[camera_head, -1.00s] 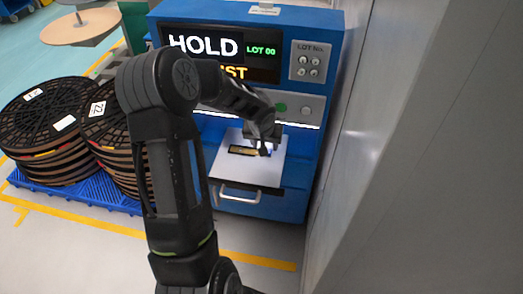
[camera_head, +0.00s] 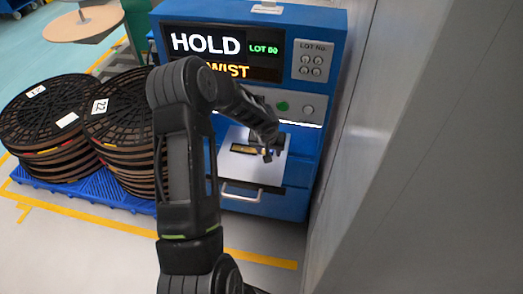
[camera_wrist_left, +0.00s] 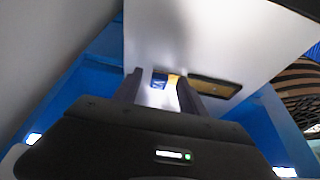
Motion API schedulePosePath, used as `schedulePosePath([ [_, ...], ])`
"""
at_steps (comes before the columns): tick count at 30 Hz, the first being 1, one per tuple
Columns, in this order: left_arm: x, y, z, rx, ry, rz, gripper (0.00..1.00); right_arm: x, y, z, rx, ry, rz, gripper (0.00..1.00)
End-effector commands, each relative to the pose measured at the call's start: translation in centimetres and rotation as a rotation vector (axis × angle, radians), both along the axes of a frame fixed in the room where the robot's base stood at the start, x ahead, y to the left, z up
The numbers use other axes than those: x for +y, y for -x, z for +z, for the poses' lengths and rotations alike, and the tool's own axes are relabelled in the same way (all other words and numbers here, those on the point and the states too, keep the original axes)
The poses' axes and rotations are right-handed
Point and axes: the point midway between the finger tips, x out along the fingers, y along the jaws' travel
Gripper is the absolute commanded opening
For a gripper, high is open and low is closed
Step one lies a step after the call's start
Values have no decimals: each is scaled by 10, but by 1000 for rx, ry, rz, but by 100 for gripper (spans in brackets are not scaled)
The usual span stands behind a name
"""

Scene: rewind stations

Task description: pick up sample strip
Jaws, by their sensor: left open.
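The sample strip (camera_head: 243,148) appears as a dark piece with yellow on the white shelf of the blue machine. In the left wrist view, a dark, brown-gold piece (camera_wrist_left: 215,87) lies flat on the white surface, with a blue and yellow part (camera_wrist_left: 165,80) between the fingers. My left gripper (camera_head: 268,154) is at the strip's right end in the head view; its open fingers also show in the left wrist view (camera_wrist_left: 162,92). I cannot tell whether the fingers touch the strip. My left arm covers part of the machine. My right gripper is out of view.
The blue machine (camera_head: 335,60) shows HOLD and LOT on its display. The white shelf (camera_head: 245,172) has a handle (camera_head: 240,193) below it. A grey wall (camera_head: 410,150) stands close on the right. Stacked black reels (camera_head: 50,125) sit on a blue pallet (camera_head: 80,197) at the left.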

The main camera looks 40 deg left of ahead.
Motion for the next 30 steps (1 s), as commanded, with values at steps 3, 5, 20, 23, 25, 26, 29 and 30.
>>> schedulePosePath([
  [3,1,-3,-7,0,0,0,49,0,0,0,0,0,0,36],
  [5,1,-3,-7,-1,0,0,49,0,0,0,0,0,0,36],
  [20,1,-3,-7,-1,0,0,49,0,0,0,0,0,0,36],
  [23,1,-3,-7,-1,0,0,43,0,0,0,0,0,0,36],
  [25,1,-3,-7,-1,0,0,37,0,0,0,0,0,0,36],
  [26,1,-3,-7,-1,0,0,34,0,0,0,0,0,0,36],
  [29,1,-3,-7,-1,0,0,26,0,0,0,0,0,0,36],
  [30,1,-3,-7,-1,0,0,23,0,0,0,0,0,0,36],
])
